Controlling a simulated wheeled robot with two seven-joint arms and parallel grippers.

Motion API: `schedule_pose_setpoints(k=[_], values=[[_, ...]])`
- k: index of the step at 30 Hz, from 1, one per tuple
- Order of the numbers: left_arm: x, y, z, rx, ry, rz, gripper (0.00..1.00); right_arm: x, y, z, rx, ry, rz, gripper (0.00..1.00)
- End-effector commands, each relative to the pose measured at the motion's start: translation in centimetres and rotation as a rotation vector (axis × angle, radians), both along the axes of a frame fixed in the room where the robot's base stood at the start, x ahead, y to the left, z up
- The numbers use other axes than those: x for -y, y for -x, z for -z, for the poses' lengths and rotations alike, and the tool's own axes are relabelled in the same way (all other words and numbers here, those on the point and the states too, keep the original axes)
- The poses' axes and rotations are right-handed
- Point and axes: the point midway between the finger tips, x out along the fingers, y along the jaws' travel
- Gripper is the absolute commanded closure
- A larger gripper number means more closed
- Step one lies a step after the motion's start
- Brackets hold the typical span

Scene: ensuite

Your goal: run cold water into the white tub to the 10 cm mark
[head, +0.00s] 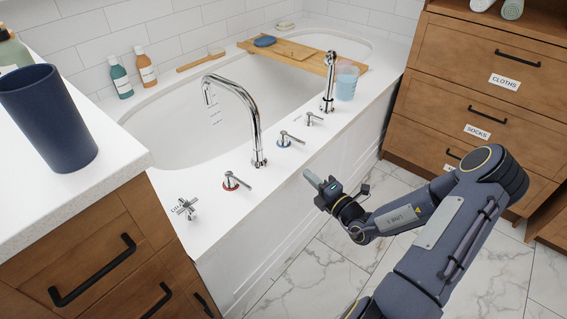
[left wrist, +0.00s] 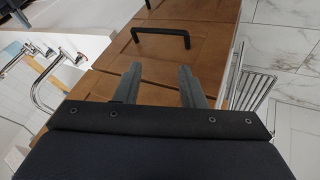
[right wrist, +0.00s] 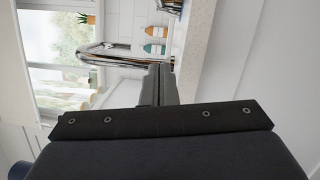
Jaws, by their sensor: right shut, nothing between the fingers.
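The white tub (head: 180,120) stands in the middle of the head view, and its visible inner wall has a depth scale near the spout. A tall chrome spout (head: 247,105) arches over it. A red-ringed lever handle (head: 232,181) and a blue-ringed lever handle (head: 285,140) sit on the rim either side of the spout base. My right gripper (head: 318,183) is shut and empty, outside the tub, in front of the rim and apart from the handles. My left gripper (left wrist: 160,88) is open and empty, in front of wooden drawers. I cannot see water running.
A cross handle (head: 185,207) and another lever (head: 311,118) are on the rim, with a hand shower (head: 329,80). A wooden tray (head: 290,50) spans the tub, near a blue cup (head: 346,80). A dark tumbler (head: 48,118) stands on the counter. Marble floor (head: 340,235) is clear.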

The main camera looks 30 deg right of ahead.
Motion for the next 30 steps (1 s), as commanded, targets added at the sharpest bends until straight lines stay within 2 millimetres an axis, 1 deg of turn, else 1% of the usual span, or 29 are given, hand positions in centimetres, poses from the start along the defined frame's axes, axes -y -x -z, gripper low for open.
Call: schedule_pose_setpoints(k=[1, 5, 8, 16, 18, 19, 22, 25, 30], values=[[0.0, 0.0, 0.2, 0.0, 0.0, 0.0, 0.64, 0.3, -0.2, 0.4, -0.003, -0.014, 0.012, 1.0], [0.0, 0.0, 0.6, 0.0, 0.0, 0.0, 0.64, 0.0, -1.5, 0.3, -0.003, -0.016, 0.012, 1.0], [0.0, 0.0, 1.2, 0.001, 0.0, 0.0, 0.64, -0.3, -3.3, 0.3, -0.002, -0.014, 0.01, 1.0], [0.0, 0.0, 3.2, 0.0, 0.0, 0.0, 0.64, -1.4, -9.1, 0.1, -0.001, -0.012, 0.008, 1.0], [0.0, 0.0, 3.6, 0.0, 0.0, 0.0, 0.64, -1.3, -10.2, -0.1, -0.002, -0.012, 0.012, 1.0], [0.0, 0.0, 3.8, 0.0, 0.0, 0.0, 0.64, -0.4, -10.3, -0.2, -0.001, -0.01, 0.016, 1.0], [0.0, 0.0, 4.2, 0.0, 0.0, 0.0, 0.64, 0.9, -10.7, -0.5, -0.002, -0.008, 0.015, 1.0], [0.0, 0.0, 4.5, 0.0, 0.0, 0.0, 0.64, 1.7, -11.1, -0.8, -0.003, -0.011, 0.012, 1.0], [0.0, 0.0, 4.6, 0.0, 0.0, 0.0, 0.64, 2.2, -11.3, -1.0, -0.005, -0.013, 0.011, 1.0]])
